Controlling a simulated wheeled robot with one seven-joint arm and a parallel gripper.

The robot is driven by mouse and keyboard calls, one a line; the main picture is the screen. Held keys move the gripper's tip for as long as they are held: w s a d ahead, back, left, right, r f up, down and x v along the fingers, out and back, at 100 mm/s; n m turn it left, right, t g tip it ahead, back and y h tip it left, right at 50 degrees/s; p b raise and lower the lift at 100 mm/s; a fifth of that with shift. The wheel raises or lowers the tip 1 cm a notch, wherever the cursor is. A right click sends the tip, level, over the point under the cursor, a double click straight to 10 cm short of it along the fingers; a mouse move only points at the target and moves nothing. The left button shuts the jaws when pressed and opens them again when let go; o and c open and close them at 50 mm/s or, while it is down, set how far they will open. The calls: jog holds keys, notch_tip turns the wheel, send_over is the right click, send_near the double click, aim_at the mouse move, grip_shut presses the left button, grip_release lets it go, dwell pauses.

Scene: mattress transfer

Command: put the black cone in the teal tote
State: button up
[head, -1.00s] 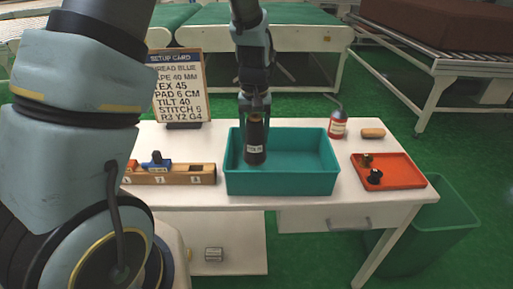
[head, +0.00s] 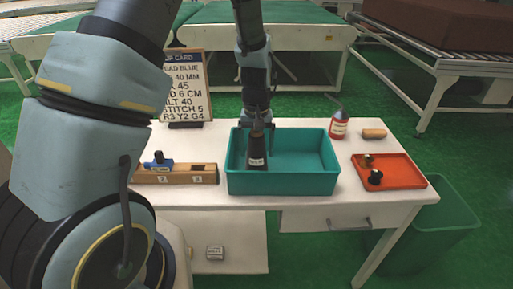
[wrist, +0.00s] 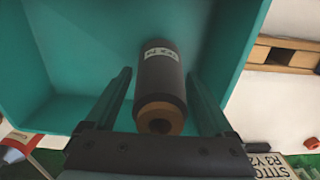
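The black cone (head: 257,152) is inside the teal tote (head: 283,184), near its left side. It looks roughly upright, and its lower end is hidden behind the tote's front wall. It has a white label and a brown upper end, seen close in the wrist view (wrist: 160,75). My gripper (head: 258,140) reaches down into the tote around the cone. In the wrist view my gripper (wrist: 160,75) has its fingers spread on either side of the cone, with a gap on the left and little or none at the right fingertip.
A wooden block (head: 178,174) with a blue item (head: 158,161) stands left of the tote. A red tray (head: 400,178) with small dark parts, a red bottle (head: 339,125) and a tan piece (head: 373,133) are at right. A sign (head: 188,85) stands behind. The tote's right half is clear.

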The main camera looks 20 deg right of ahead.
notch_tip(320, 180, up, 12)
jog(key=b, duration=0.2)
jog(key=s+a+n, duration=0.1)
jog(key=a, duration=0.7)
jog(key=s+a+n+t, duration=0.1)
jog(key=s+a, duration=0.1)
jog(key=a, duration=0.7)
jog(key=s+a, duration=0.1)
jog(key=a, duration=0.8)
jog(key=shift+s+a+f+n+t, duration=0.2)
jog(key=shift+s+f+n+t, duration=0.1)
jog(key=shift+s+f+n, duration=0.1)
jog(key=shift+o, duration=0.3)
jog(key=shift+w, duration=0.1)
jog(key=shift+o, duration=0.4)
